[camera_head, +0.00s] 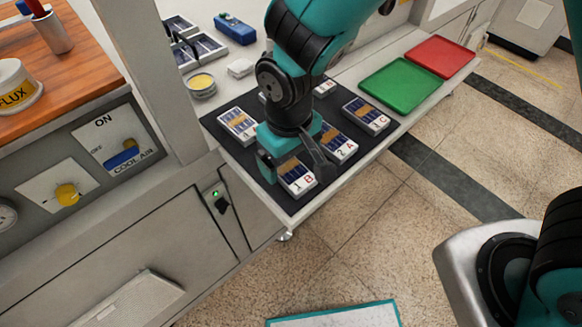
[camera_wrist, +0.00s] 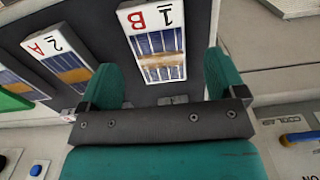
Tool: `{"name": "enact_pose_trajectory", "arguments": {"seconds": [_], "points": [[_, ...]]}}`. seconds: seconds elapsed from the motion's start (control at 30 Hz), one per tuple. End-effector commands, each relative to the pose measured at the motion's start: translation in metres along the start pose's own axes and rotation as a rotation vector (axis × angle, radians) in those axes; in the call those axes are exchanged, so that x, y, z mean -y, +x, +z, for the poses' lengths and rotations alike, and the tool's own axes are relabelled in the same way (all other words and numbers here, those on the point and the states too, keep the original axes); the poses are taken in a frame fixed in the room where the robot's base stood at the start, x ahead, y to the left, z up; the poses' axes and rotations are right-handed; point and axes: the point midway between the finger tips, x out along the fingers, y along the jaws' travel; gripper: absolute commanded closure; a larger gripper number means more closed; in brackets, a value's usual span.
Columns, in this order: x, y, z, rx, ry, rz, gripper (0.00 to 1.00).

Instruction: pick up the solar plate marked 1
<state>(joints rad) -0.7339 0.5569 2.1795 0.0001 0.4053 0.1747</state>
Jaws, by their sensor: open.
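The solar plate marked 1, also lettered B, (camera_head: 297,179) is a white-edged block with dark blue cells and a tan band, lying on the dark mat near its front corner. In the wrist view the plate (camera_wrist: 158,45) lies ahead, between the lines of the two fingers. My gripper (camera_head: 292,160) is open and empty above the plate's far part, with a finger toward each side. In the wrist view the gripper's (camera_wrist: 163,82) teal fingers are wide apart. The exact height gap cannot be told. The plate's far end is partly hidden by my gripper in the head view.
The plate marked 2 A (camera_head: 338,147) lies close on the right, and a C plate (camera_head: 366,116) beyond it. Another plate (camera_head: 238,125) lies left on the mat (camera_head: 217,128). Green (camera_head: 400,85) and red (camera_head: 440,56) trays stand at the right. A tin (camera_head: 201,86) is at the left.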

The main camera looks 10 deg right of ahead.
Motion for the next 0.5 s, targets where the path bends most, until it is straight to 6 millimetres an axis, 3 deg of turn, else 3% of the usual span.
{"name": "enact_pose_trajectory", "arguments": {"seconds": [0.2, 0.47, 0.5], "points": [[-0.001, 0.028, 0.001, 0.002, 0.000, 0.000, 0.11], [-0.001, 0.032, 0.000, -0.001, 0.000, 0.000, 0.11], [-0.001, 0.032, 0.000, 0.000, 0.000, 0.000, 0.15]]}}
